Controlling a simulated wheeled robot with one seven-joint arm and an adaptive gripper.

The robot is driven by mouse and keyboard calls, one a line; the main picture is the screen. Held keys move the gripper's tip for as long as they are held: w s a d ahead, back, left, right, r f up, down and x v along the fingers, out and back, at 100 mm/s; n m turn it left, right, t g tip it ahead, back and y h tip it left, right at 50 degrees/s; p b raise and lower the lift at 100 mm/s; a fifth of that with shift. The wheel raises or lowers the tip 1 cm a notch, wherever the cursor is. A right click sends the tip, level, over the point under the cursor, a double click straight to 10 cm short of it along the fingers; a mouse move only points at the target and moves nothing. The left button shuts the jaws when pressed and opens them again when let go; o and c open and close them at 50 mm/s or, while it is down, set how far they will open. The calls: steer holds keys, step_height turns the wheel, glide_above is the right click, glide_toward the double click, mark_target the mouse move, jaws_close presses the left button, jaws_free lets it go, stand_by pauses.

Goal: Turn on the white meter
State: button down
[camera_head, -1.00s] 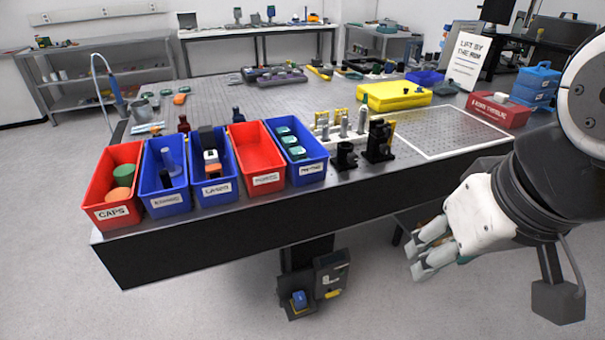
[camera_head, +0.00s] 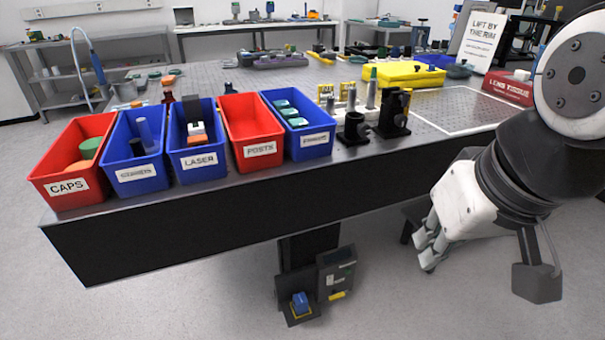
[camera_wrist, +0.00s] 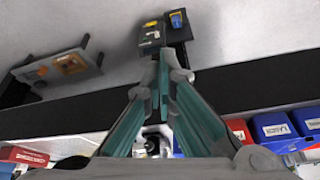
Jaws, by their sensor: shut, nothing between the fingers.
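I cannot pick out a white meter for certain in either view. A small white and orange item (camera_head: 197,132) lies in the blue bin labelled LASER, but I cannot tell what it is. My gripper (camera_head: 428,252) hangs in front of the table's front edge at the right, pointing down, clear of everything. In the wrist view its fingers (camera_wrist: 163,62) meet at the tips with nothing between them.
The table (camera_head: 250,210) carries a row of red and blue bins along its front edge. A dark unit with a blue part (camera_head: 300,302) sits below the table. Floor in front is free.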

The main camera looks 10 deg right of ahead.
steer(key=w+a+f+m+g+y+b, duration=0.15)
steer(key=w+f+m+y+b, duration=0.3)
steer(key=w+f, duration=0.65)
steer(key=w+a+f+m+y+b, duration=0.2)
steer(key=w+f+m+y+b, duration=0.35)
steer(key=f, duration=0.95)
steer(key=w+a+f+m+y+b, duration=0.15)
steer(key=w+f+y+b, duration=0.3)
steer(key=w+f, duration=0.7)
steer(key=w+d+f+m+t+h, duration=0.1)
steer(key=w+d+f+m+t, duration=0.15)
steer(key=f+m+t, duration=0.5)
steer(key=w+d+f+m+t+h, duration=0.15)
steer(key=d+f+m, duration=0.25)
steer(key=f, duration=0.6)
steer(key=s+d+f+m+t+h, duration=0.2)
steer(key=f+m+h, duration=0.2)
steer(key=f, duration=0.4)
steer(key=s+d+f+m+t+h, duration=0.1)
steer(key=f+m+h, duration=0.3)
steer(key=f, duration=0.5)
steer(key=shift+s+d+f+m+t+b, duration=0.15)
steer(key=shift+s+d+m+t+b, duration=0.3)
steer(key=shift+m+t, duration=0.35)
steer(key=shift+a, duration=0.1)
